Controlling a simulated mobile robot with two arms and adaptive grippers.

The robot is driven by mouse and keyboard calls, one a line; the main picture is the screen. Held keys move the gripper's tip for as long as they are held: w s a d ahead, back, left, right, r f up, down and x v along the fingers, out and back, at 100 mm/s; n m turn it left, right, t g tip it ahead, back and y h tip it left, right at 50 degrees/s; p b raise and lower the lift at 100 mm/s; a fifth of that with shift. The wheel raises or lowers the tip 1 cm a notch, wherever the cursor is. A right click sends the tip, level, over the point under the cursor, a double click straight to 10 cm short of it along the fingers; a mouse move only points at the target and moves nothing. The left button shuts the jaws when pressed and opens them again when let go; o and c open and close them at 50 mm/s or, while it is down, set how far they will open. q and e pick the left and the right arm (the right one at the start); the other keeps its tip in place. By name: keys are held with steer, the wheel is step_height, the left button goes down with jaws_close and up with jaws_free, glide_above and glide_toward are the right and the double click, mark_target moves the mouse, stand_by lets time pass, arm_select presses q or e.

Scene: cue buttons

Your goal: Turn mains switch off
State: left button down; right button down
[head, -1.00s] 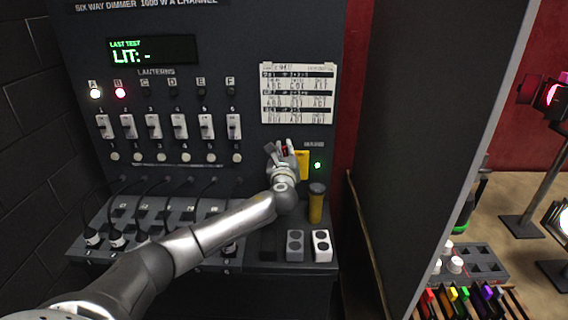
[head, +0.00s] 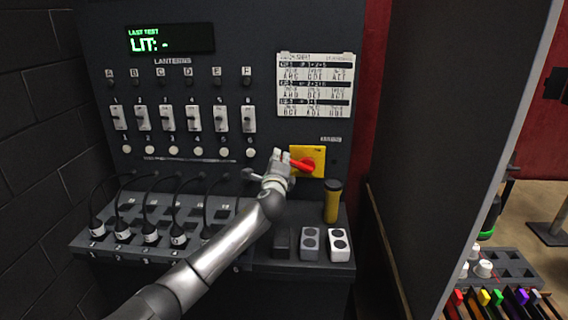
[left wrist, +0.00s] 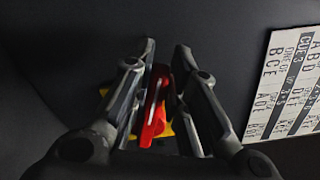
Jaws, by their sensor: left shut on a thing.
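The mains switch is a red rotary handle (head: 304,166) on a yellow plate (head: 318,152), at the right of the dark dimmer panel. The handle lies nearly level, pointing left. My left gripper (head: 281,160) is shut on the handle's left end. In the left wrist view the red handle (left wrist: 152,115) shows between the two fingers of my left gripper (left wrist: 165,62), with a bit of yellow plate behind. The fingers hide part of the handle. No lamp is lit beside the switch. My right gripper is not in view.
A cue card (head: 316,85) hangs above the switch. A yellow torch-like cylinder (head: 332,203) stands on the ledge below, near grey and white blocks (head: 339,244). Sliders (head: 193,118) and plugged cables fill the panel's left. A dark partition (head: 450,130) stands at right.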

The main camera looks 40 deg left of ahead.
arm_select(q)
steer(key=shift+s+a+f+n+b, duration=0.1)
steer(key=shift+a+f+n+b, duration=0.1)
steer(key=shift+f+n+b, duration=0.8)
steer(key=shift+s+a+f+n+b, duration=0.15)
steer(key=shift+f+n+b, duration=0.6)
steer(key=shift+n, duration=0.45)
steer(key=c, duration=1.4)
jaws_free()
steer(key=shift+d, duration=0.1)
steer(key=v, duration=1.1)
steer(key=shift+s+d, duration=0.1)
steer(key=shift+s, duration=0.3)
